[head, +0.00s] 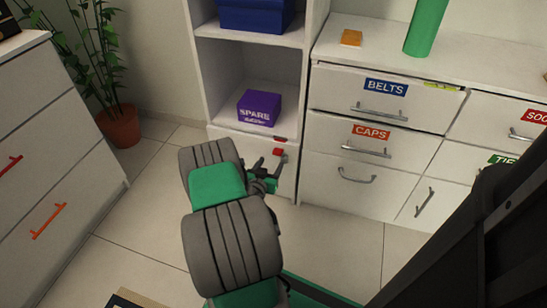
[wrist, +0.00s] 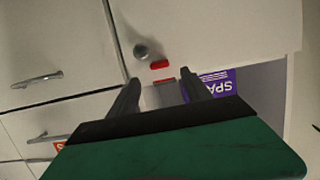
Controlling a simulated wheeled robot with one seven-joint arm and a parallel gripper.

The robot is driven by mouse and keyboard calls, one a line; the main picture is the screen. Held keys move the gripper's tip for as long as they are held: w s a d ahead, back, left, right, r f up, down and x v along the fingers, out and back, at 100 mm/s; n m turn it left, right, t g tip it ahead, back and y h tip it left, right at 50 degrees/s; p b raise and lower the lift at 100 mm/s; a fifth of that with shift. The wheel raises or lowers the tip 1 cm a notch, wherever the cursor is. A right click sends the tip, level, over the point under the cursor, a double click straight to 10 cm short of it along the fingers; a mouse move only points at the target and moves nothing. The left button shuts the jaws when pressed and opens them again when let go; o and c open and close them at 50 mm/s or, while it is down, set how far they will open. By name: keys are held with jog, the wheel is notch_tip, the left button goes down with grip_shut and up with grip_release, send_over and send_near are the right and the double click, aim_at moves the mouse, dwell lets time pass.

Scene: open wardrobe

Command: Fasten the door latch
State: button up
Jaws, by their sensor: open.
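The door latch shows as two small red pieces. The brighter red piece (head: 279,152) is on the low white door panel (head: 225,136) under the open shelf, and the darker red piece (head: 281,139) is just above it near the shelf edge. In the wrist view the brighter piece (wrist: 160,65) is beside a round grey knob (wrist: 145,51), and the darker piece (wrist: 164,81) shows between my fingers. I cannot tell whether the two pieces are joined. My gripper (head: 267,166) is open and empty, close in front of the latch; contact is unclear. It also shows in the wrist view (wrist: 160,77).
A purple box (head: 260,107) sits on the shelf above the latch. Drawers with metal handles (head: 379,113) stand to the right. A white dresser (head: 50,160) and potted plant (head: 119,126) are at left. Tiled floor between them is mostly clear.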

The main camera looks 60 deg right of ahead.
jog(key=shift+a+r, duration=0.1)
jog(key=shift+a, duration=0.2)
jog(key=shift+s, duration=0.1)
jog(key=d+r+m+h+b, duration=0.2)
jog(key=d+r+b, duration=0.3)
jog(key=r+b, duration=0.15)
jog(key=n+y, duration=0.2)
jog(key=y, duration=0.2)
send_near(277, 153)
jog(key=shift+h, duration=0.3)
jog(key=x, duration=0.2)
jog(key=b+x, duration=0.1)
jog(key=x, duration=0.2)
jog(key=b+x, duration=0.1)
jog(key=x, duration=0.1)
jog(key=shift+d+f, duration=0.2)
jog(key=shift+f, duration=0.35)
jog(key=shift+w+d+b, duration=0.2)
jog(key=shift+d+b, duration=0.1)
jog(key=shift+d, duration=0.15)
